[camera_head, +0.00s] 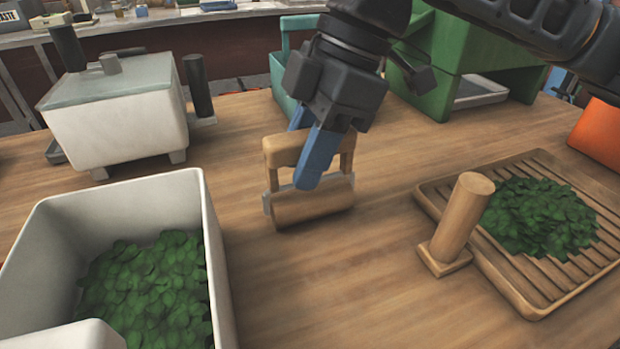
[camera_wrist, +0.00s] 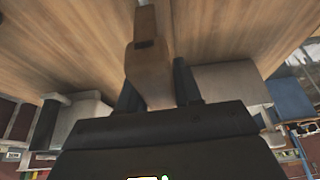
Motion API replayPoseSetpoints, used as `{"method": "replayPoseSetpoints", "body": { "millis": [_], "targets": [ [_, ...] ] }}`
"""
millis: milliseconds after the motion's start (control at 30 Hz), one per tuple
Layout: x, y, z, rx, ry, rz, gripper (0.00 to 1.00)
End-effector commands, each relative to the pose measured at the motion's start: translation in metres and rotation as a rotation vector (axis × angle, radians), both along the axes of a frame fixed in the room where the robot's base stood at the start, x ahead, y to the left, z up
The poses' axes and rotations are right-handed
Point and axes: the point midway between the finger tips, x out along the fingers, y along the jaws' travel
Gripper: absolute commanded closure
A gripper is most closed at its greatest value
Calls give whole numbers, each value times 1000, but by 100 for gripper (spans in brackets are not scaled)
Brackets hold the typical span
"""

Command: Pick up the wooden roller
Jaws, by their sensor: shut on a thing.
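The wooden roller (camera_head: 312,204) has a wooden frame with a handle bar across its top and a thick cylinder below. In the head view it is upright in the middle of the wooden table, at or very near the surface; I cannot tell whether it touches. My gripper (camera_head: 312,160) comes down from above with its blue fingers shut on the roller's top handle. The near finger hides part of the handle and cylinder. In the wrist view the roller's wooden part (camera_wrist: 150,70) sits between the dark fingers of my gripper (camera_wrist: 157,88).
A white bin (camera_head: 213,255) of green leaves stands at front left. A ridged wooden tray (camera_head: 515,285) with leaves is at right, beside an upright wooden tamper (camera_head: 462,215). A white lidded machine (camera_head: 115,125) stands back left, a green machine (camera_head: 430,75) behind.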

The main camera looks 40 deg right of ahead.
Motion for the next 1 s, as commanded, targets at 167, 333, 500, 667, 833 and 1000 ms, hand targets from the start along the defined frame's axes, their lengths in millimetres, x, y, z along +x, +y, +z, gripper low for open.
{"method": "replayPoseSetpoints", "body": {
  "millis": [167,333,500,667,833,1000],
  "targets": [
    [0,0,1,0,-1,0,100],
    [0,-1,5,-4,-2,-1,100],
    [0,0,34,0,-3,1,100],
    [1,1,77,0,-4,2,100],
    [1,0,123,0,-4,2,100],
    [1,0,158,0,-2,0,100]
  ]
}}
